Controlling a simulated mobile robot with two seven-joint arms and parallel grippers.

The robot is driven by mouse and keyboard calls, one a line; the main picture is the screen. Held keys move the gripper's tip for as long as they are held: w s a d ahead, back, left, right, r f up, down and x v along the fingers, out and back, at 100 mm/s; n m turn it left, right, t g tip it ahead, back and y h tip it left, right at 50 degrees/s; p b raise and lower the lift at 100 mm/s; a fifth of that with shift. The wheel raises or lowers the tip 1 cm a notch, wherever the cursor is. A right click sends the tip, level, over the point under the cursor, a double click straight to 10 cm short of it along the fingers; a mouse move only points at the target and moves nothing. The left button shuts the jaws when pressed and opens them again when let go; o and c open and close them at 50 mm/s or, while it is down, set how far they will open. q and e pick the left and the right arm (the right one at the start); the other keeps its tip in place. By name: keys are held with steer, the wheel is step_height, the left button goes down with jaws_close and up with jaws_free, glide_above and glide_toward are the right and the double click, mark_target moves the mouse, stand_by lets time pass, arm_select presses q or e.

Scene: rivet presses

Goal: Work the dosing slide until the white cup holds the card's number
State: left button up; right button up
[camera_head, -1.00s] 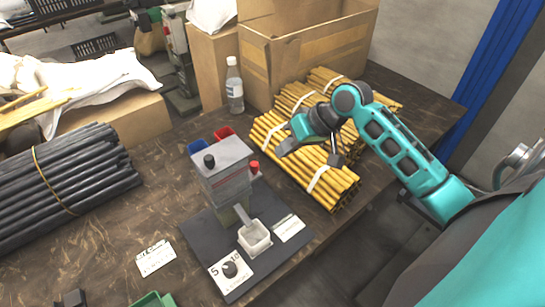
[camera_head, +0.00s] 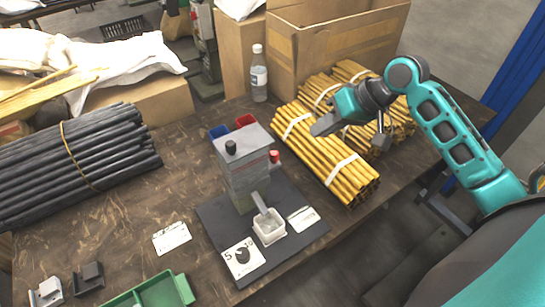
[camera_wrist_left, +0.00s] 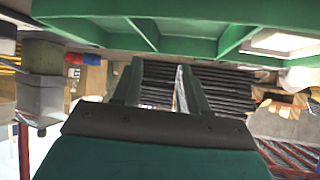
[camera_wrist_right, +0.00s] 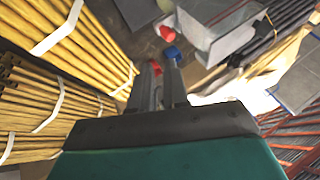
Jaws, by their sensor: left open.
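The grey dosing block (camera_head: 243,170) stands on a dark mat (camera_head: 222,218), with a black knob (camera_head: 230,147) on top and a red knob (camera_head: 274,156) at its right side. A small chute (camera_head: 260,203) leads to the white cup (camera_head: 269,228), whose contents I cannot make out. A card (camera_head: 303,218) lies right of the cup; its print is unreadable. My right gripper (camera_head: 322,126) is above the yellow rod bundles, its fingers slightly apart and empty; it also shows in the right wrist view (camera_wrist_right: 160,78). My left gripper (camera_wrist_left: 157,80) is open and empty near the green tray.
A counter plate (camera_head: 243,260) with a 5 and black knob lies before the cup. Another card (camera_head: 171,237), green tray (camera_head: 155,292) and small brackets (camera_head: 90,279) are nearer.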

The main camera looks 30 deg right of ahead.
mark_target(275, 152)
steer(key=o, duration=0.6)
steer(key=w+m, duration=0.1)
steer(key=m, duration=0.1)
steer(key=w+a+m+g, duration=0.1)
steer(key=m, duration=0.1)
steer(key=w+a+m, duration=0.1)
steer(key=m, duration=0.1)
steer(key=shift+g+y, duration=0.3)
steer(key=shift+g, duration=0.1)
steer(key=shift+w+a+m+g, duration=0.3)
steer(key=shift+w+m, duration=0.1)
steer(key=shift+m, duration=0.6)
steer(key=w+a+f+m, duration=0.1)
steer(key=f+m, duration=0.2)
steer(key=w+a+f+m+g, duration=0.1)
steer(key=a+f+m, duration=0.1)
steer(key=f+m, duration=0.1)
steer(key=w+a+f+m+g, duration=0.1)
steer(key=f+m, duration=0.3)
steer(key=shift+w+a+m+h, duration=0.3)
steer(key=shift+w+a+h, duration=0.1)
jaws_close()
steer(key=shift+d, duration=0.1)
